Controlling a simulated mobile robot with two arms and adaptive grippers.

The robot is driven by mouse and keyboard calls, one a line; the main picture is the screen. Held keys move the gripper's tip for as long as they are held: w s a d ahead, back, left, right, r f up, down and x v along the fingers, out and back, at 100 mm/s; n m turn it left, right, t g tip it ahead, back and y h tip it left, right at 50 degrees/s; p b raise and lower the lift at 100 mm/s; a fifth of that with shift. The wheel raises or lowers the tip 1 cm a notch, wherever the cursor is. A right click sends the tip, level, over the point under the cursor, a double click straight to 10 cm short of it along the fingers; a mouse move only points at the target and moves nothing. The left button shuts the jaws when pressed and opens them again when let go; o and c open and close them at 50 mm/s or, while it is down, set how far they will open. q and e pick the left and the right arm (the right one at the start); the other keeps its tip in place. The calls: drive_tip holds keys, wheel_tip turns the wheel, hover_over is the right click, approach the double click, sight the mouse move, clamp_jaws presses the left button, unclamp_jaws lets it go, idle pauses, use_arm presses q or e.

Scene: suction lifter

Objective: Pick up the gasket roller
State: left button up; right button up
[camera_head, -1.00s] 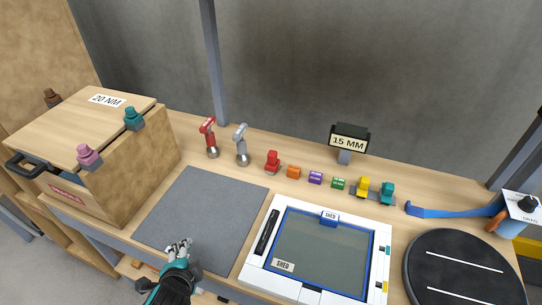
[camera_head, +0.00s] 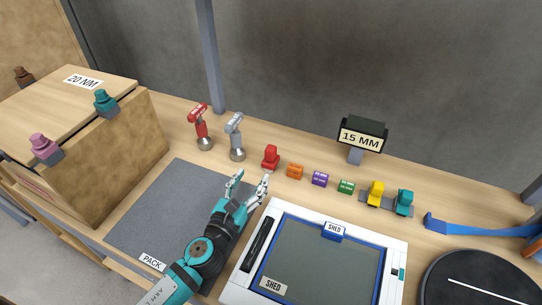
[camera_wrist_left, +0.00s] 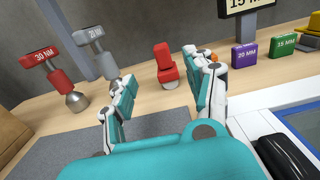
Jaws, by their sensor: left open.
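No thing in view is labelled as the gasket roller, and I cannot tell for sure which it is. A small red L-shaped piece (camera_head: 271,158) stands upright on the bench; in the left wrist view the red piece (camera_wrist_left: 167,68) shows between my fingers, beyond the tips. My left gripper (camera_head: 251,180) is open and empty, above the far right corner of the grey mat, apart from the red piece. A red tool (camera_head: 201,128) marked 30 NM and a grey tool (camera_head: 236,138) stand upright to its left. My right gripper is not in view.
Orange (camera_head: 295,171), purple (camera_head: 319,179) and green (camera_head: 346,186) blocks stand in a row to the right. A white framed panel (camera_head: 398,250) with a black bar (camera_head: 260,243) lies in front. A wooden box (camera_head: 130,135) stands left. The grey mat (camera_head: 165,205) is otherwise clear.

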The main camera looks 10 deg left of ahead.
sight(268, 153)
use_arm(q)
drive_tip(key=w, duration=0.2)
drive_tip(key=w+d, duration=0.1)
drive_tip(key=w, duration=0.1)
drive_tip(key=shift+w, duration=0.2)
drive_tip(key=shift+w+d+f+p, duration=0.15)
drive_tip(key=shift+w+p, duration=0.2)
drive_tip(key=shift+w, duration=0.75)
drive_tip(key=shift+w+d, duration=0.1)
drive_tip(key=shift+w, duration=0.3)
drive_tip(key=w, duration=0.3)
drive_tip(key=w+d, duration=0.1)
drive_tip(key=shift+w+r+p, duration=0.2)
drive_tip(key=shift+r+p, duration=0.1)
drive_tip(key=shift+p, duration=0.1)
drive_tip(key=shift+w, duration=0.2)
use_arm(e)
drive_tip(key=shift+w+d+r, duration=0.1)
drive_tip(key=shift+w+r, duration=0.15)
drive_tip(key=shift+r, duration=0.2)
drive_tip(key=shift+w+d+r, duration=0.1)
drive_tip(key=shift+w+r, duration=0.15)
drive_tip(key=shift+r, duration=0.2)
use_arm(q)
drive_tip(key=shift+c, duration=0.4)
clamp_jaws()
